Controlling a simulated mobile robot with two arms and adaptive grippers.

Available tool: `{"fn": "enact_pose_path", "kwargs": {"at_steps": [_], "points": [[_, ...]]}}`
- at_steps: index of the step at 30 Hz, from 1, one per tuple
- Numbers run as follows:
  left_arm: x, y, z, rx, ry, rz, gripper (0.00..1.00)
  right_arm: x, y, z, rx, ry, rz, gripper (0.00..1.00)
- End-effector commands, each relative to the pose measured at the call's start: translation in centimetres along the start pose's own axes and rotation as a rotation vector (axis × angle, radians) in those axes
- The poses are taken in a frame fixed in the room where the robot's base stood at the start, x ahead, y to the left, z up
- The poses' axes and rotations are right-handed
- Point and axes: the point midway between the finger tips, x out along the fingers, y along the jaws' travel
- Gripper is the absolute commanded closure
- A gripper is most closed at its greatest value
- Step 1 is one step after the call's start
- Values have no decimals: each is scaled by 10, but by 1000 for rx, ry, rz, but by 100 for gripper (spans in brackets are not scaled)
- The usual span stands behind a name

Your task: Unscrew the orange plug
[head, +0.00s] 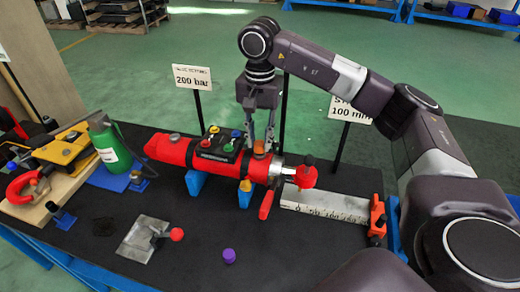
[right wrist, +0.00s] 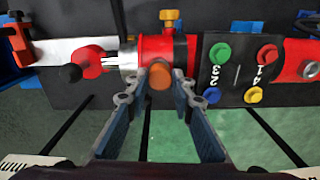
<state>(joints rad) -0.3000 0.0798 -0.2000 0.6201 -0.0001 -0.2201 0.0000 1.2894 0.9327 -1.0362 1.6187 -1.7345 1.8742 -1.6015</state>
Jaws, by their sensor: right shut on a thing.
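The orange plug (head: 259,147) sits on top of the red cylinder (head: 170,150), near its right end. The orange plug also shows in the right wrist view (right wrist: 159,79), between the fingertips. My right gripper (head: 261,145) reaches down from above and is shut on the orange plug (right wrist: 159,72). The fingers hide part of the plug's sides in the head view. The left gripper is not in view.
A black block with coloured buttons (head: 219,146) is on the cylinder beside the plug. A "200 bar" sign (head: 193,78) stands behind. A purple knob (head: 229,256) and a grey plate (head: 139,238) are in front.

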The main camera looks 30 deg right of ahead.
Motion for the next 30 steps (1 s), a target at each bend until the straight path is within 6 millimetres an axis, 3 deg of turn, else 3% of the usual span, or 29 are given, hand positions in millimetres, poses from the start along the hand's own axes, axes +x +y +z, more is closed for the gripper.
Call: {"fn": "enact_pose_path", "kwargs": {"at_steps": [30], "points": [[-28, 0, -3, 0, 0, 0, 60, -38, 1, 2, 2, -5, 6, 100]]}}
